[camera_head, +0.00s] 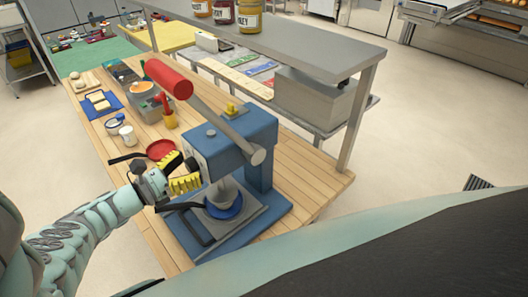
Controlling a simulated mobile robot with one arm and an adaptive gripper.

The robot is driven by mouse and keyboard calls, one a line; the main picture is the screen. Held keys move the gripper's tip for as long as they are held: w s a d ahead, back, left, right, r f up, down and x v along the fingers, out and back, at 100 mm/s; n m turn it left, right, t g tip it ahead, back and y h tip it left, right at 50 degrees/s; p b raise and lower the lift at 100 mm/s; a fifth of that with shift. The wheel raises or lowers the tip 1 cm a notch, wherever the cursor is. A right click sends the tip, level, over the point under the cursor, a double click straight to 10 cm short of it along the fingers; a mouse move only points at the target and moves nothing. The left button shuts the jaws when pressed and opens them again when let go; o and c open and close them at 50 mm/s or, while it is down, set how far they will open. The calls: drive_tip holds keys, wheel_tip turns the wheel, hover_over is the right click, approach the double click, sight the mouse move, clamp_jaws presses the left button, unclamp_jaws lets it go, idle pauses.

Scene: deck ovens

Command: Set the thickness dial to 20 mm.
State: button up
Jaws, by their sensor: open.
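A blue press (262,140) with a long grey lever and a red grip (168,78) stands on the wooden table. A dark round knob (192,163) sits on the press's left face and looks like the thickness dial. Its markings and setting are too small to read. My gripper (189,170), with yellow finger pads, is open at that face. One finger is above and left of the knob, the other below it. I cannot tell whether either finger touches the knob.
A round blue plate (224,207) sits on the press base under a grey cone. A red pan (161,150), white cups (128,135) and a blue mat (101,105) lie further back on the table. A grey shelf (300,48) with jars runs behind the press.

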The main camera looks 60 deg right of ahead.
drive_tip(key=shift+a, duration=0.15)
drive_tip(key=v, duration=1.1)
drive_tip(key=shift+a, duration=0.35)
